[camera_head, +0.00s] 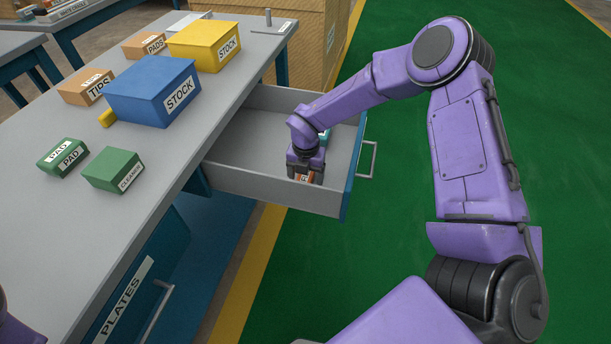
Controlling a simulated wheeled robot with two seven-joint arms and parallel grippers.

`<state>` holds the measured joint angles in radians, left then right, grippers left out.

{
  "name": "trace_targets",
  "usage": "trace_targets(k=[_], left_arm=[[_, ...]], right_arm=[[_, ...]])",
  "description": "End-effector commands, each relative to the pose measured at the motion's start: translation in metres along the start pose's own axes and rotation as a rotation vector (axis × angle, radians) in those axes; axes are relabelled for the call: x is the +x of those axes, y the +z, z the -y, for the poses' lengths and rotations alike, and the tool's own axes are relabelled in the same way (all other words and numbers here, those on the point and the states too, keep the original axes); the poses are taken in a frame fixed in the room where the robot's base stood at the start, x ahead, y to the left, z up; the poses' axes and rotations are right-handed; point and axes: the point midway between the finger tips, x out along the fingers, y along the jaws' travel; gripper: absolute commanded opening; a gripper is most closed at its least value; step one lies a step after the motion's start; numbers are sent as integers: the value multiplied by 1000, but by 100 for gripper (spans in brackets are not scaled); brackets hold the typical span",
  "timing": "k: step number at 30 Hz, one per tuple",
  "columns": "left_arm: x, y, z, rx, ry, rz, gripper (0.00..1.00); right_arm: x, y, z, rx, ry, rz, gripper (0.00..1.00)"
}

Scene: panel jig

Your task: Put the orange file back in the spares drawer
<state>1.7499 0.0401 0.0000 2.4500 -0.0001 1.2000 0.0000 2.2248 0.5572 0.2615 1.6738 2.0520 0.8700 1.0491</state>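The spares drawer (268,187) is pulled out from the right side of the workbench, open at the top. My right gripper (304,175) points down inside it, near its front right corner. Its dark fingers stand on both sides of a small orange piece with a white label, the orange file (304,178), and look closed on it. Most of the file is hidden by the gripper, and I cannot tell whether it touches the drawer floor. My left gripper is out of view; only a bit of purple arm shows at the bottom left edge.
A teal item (325,135) is partly hidden behind my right wrist in the drawer. Blue (150,98) and yellow (205,50) STOCK boxes and several smaller boxes stand on the bench (60,235). The drawer's left part is bare. A PLATES drawer (125,300) is below.

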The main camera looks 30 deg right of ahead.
Motion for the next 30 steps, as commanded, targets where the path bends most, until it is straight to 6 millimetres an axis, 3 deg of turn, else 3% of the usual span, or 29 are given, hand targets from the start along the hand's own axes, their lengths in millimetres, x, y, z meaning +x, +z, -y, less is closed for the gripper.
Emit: trace_targets(k=[8,15,21,30], left_arm=[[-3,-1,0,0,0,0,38],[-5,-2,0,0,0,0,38],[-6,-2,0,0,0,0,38],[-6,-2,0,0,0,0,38]], right_arm=[[-15,0,-1,1,3,1,77],[-76,0,-1,0,5,2,77],[-114,0,-1,0,2,1,77],[-124,0,0,0,-1,0,77]])
